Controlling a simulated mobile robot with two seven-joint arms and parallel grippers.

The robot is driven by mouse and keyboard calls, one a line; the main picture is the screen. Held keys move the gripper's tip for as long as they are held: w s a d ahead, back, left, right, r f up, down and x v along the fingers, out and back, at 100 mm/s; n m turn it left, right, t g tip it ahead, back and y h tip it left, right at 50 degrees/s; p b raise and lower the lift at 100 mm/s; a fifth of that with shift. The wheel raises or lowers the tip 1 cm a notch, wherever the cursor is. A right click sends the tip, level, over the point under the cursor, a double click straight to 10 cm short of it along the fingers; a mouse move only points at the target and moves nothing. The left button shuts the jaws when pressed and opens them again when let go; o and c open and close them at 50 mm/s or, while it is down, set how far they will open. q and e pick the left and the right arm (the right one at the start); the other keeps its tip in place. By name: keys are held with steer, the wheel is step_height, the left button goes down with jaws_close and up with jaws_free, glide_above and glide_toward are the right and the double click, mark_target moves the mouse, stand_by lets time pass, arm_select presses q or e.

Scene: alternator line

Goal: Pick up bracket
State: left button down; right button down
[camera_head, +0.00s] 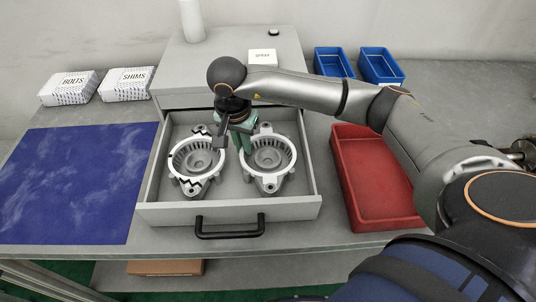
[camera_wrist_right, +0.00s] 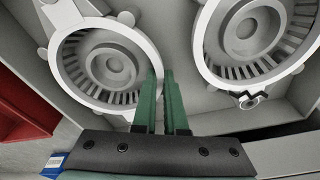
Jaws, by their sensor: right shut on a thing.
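Two round grey metal brackets sit side by side in an open grey drawer (camera_head: 228,213). The right bracket (camera_head: 268,154) looks whole; it shows at the left in the right wrist view (camera_wrist_right: 103,65). The left bracket (camera_head: 198,158) has dark jagged marks on its rim; it shows at the right in the wrist view (camera_wrist_right: 246,28). My right gripper (camera_head: 243,146) reaches down between them. My left gripper is not in view.
A red tray (camera_head: 348,190) stands right of the drawer and a blue mat (camera_head: 80,180) lies left. Two blue bins (camera_head: 380,66), white BOLTS (camera_head: 68,88) and SHIMS (camera_head: 126,84) boxes and a small white box (camera_head: 262,57) are behind. The drawer walls stand close around the brackets.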

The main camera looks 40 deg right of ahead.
steer(key=shift+w+r, duration=0.1)
steer(key=shift+r, duration=0.15)
steer(key=shift+r, duration=0.55)
steer(key=s+a+r, duration=0.9)
steer(key=a+r, duration=0.1)
steer(key=r, duration=0.1)
steer(key=shift+s+a+r+b, duration=0.15)
steer(key=shift+s+r+b, duration=0.15)
steer(key=shift+s+b, duration=0.1)
steer(key=shift+w, duration=0.1)
